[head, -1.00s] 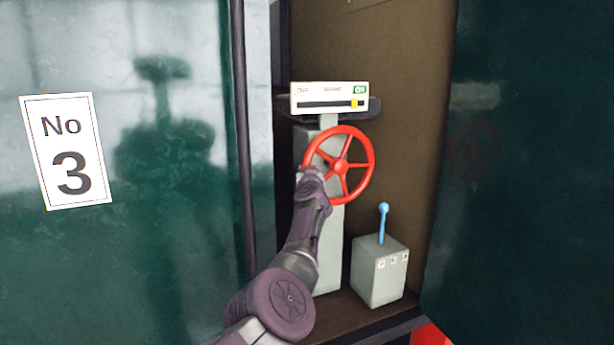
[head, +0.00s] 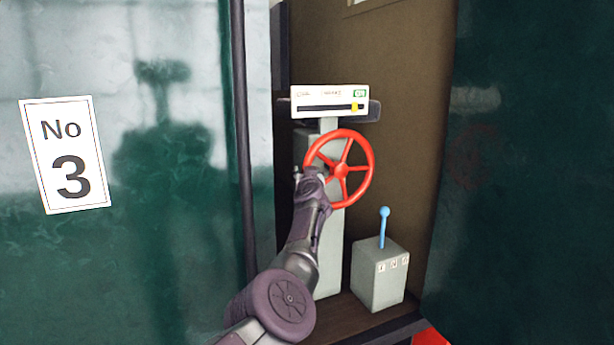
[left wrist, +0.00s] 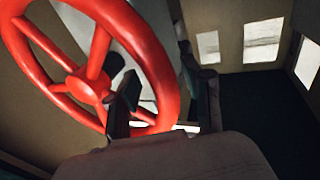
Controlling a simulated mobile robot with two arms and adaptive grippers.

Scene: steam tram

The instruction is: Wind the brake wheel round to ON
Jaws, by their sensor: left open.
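The red brake wheel (head: 341,170) stands on a grey column (head: 329,240) in the doorway. Above it is a white scale plate (head: 329,101) with a slot and a green ON label (head: 360,94) at the right. The yellow marker (head: 355,106) sits near the slot's right end, just below that label. My left gripper (head: 308,174) is at the wheel's left rim. In the left wrist view its open fingers (left wrist: 157,75) are on either side of the red rim (left wrist: 163,70); contact is unclear. My right gripper is out of view.
A grey box (head: 379,275) with a blue lever (head: 384,226) stands on the floor right of the column. A dark vertical rail (head: 243,150) and green panel with a "No 3" sign (head: 65,155) are at the left. Another green panel (head: 530,180) bounds the right.

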